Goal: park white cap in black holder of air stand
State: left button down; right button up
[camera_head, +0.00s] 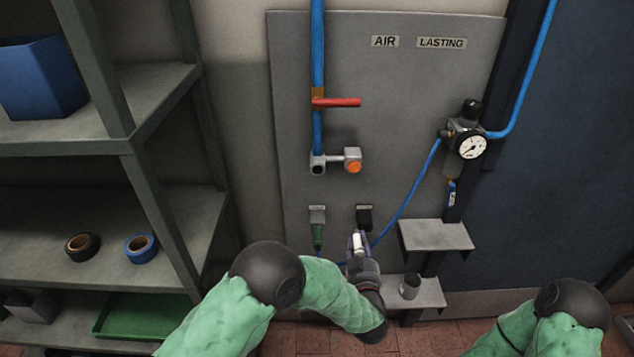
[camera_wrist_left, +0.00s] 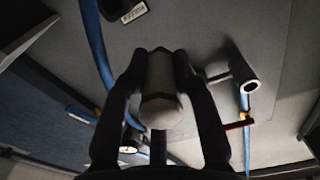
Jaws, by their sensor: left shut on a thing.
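The white cap (camera_head: 357,242) is between the fingers of my left gripper (camera_head: 357,245), which is shut on it. In the left wrist view the cap (camera_wrist_left: 161,95) looks like a pale cylinder between two dark fingers. The black holder (camera_head: 364,218) is on the grey panel, just above the cap in the head view. I cannot tell from the pictures whether cap and holder touch. A dark labelled piece, perhaps this holder, shows at the top of the left wrist view (camera_wrist_left: 118,9). My right gripper is out of view.
A grey-green holder (camera_head: 317,228) is left of the black one. Above are a valve with an orange end (camera_head: 354,167) and a red lever (camera_head: 338,102). A blue hose (camera_head: 408,190) runs right to a gauge (camera_head: 472,147). Grey ledges (camera_head: 436,236) stick out at the right.

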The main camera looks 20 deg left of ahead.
pick_arm(q)
jog(key=shift+w+d+f+b, duration=0.1)
jog(key=shift+d+f+b, duration=0.2)
jog(key=shift+f, duration=0.15)
jog(key=shift+d+f+b, duration=0.2)
jog(key=shift+f+b, duration=0.1)
jog(key=shift+f, duration=0.15)
jog(key=shift+w+d+f, duration=0.15)
jog(key=shift+d+f, duration=0.35)
jog(key=shift+f, duration=0.25)
jog(key=shift+w+d+f, duration=0.15)
jog(key=shift+d+f, duration=0.3)
jog(key=shift+f, duration=0.3)
jog(key=shift+w+d+f, duration=0.15)
jog(key=shift+d+f, duration=0.35)
jog(key=shift+f, duration=0.25)
jog(key=shift+w, duration=0.15)
jog(key=shift+x, duration=2.35)
jog(key=shift+x, duration=1.45)
jog(key=c, duration=0.9)
grip_release()
